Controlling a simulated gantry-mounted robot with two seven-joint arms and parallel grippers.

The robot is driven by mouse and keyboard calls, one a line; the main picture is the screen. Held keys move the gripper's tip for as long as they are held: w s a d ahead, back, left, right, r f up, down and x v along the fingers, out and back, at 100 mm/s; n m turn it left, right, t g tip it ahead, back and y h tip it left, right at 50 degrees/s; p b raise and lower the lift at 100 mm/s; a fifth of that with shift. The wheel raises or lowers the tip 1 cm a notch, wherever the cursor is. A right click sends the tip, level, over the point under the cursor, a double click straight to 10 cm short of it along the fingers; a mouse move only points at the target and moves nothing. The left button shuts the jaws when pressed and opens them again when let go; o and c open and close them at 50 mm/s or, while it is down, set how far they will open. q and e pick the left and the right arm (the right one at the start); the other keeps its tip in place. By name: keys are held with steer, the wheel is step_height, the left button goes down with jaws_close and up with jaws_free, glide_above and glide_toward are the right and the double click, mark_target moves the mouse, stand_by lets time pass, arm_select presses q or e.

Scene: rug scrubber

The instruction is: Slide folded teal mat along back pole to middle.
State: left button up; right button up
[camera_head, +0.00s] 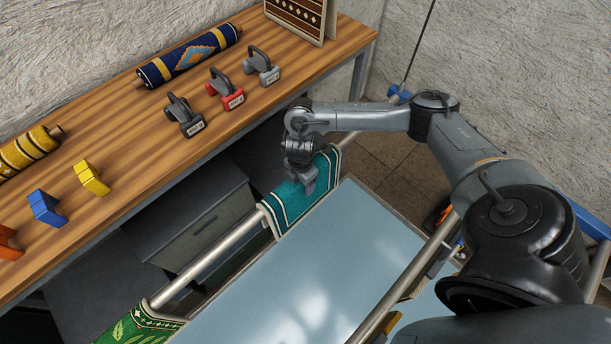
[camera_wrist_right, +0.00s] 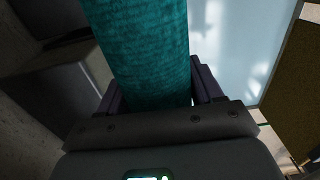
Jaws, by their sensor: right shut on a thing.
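The folded teal mat (camera_head: 285,210) with white border stripes hangs over the back pole (camera_head: 212,258), toward the pole's right part. My right gripper (camera_head: 306,186) is at the top of this mat and shut on it. In the right wrist view the teal mat (camera_wrist_right: 145,50) passes between the two fingers of my right gripper (camera_wrist_right: 158,92). The mat's underside is hidden. My left gripper is not in view.
A green patterned mat (camera_head: 140,330) hangs at the pole's left end; the pole between the mats is bare. A pale blue panel (camera_head: 285,285) lies in front, with a front pole (camera_head: 405,275) beyond. A wooden bench (camera_head: 115,130) holds brushes, blocks and rolled rugs.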

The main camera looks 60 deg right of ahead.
steer(key=shift+w+a+p, duration=0.25)
steer(key=shift+a+p, duration=0.2)
steer(key=shift+a, duration=0.85)
steer(key=shift+a, duration=0.25)
steer(key=shift+w+a+p, duration=0.25)
steer(key=shift+a+p, duration=0.3)
steer(key=shift+a, duration=0.3)
steer(key=shift+w+a+p, duration=0.15)
steer(key=shift+a+p, duration=0.1)
steer(key=shift+a, duration=0.5)
steer(key=shift+w+a+p, duration=0.15)
steer(key=shift+a+p, duration=0.05)
steer(key=shift+a, duration=0.6)
